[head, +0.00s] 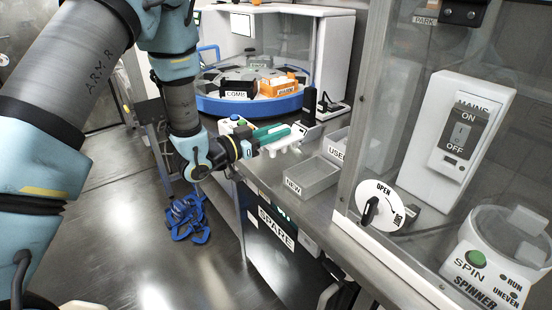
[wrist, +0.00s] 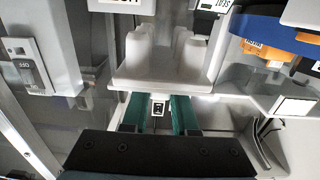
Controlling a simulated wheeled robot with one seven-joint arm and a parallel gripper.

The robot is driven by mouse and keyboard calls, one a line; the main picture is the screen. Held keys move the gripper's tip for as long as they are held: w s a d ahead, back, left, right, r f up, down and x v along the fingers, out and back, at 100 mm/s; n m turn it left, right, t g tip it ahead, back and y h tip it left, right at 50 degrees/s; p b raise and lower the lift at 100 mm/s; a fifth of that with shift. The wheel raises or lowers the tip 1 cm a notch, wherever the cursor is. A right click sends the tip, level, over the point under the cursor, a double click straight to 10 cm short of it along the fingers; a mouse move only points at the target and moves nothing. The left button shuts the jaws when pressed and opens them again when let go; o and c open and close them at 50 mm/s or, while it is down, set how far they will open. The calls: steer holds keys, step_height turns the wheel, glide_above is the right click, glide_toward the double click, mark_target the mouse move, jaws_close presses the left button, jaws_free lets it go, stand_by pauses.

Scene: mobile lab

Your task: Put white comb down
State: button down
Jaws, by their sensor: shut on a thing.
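My gripper (head: 282,134), with green fingers, is shut on the white comb (head: 283,146). It holds the comb at the left edge of the steel bench, left of the tray marked NEW. In the wrist view the comb (wrist: 165,75) is a white plate with thick rounded teeth, just beyond the green fingers (wrist: 158,115). The fingers hide part of the comb in the head view. I cannot tell whether the comb touches the bench.
The grey NEW tray (head: 313,176) looks empty; the USED tray (head: 337,147) stands behind it. A blue-rimmed turntable (head: 250,103) carries a black COMB holder (head: 239,88) and an orange holder (head: 284,84). A clear panel and white housing border the bench's right. Little free bench shows.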

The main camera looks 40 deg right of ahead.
steer(key=shift+f+p, duration=0.6)
steer(key=shift+f, duration=3)
steer(key=shift+f, duration=0.15)
steer(key=c, duration=0.7)
jaws_free()
steer(key=shift+r, duration=0.25)
steer(key=shift+w+a+f+b, duration=0.15)
steer(key=shift+a+b, duration=0.85)
steer(key=shift+a, duration=2)
steer(key=shift+w+a+r+b, duration=0.2)
steer(key=shift+a+b, duration=0.8)
steer(key=shift+a, duration=2)
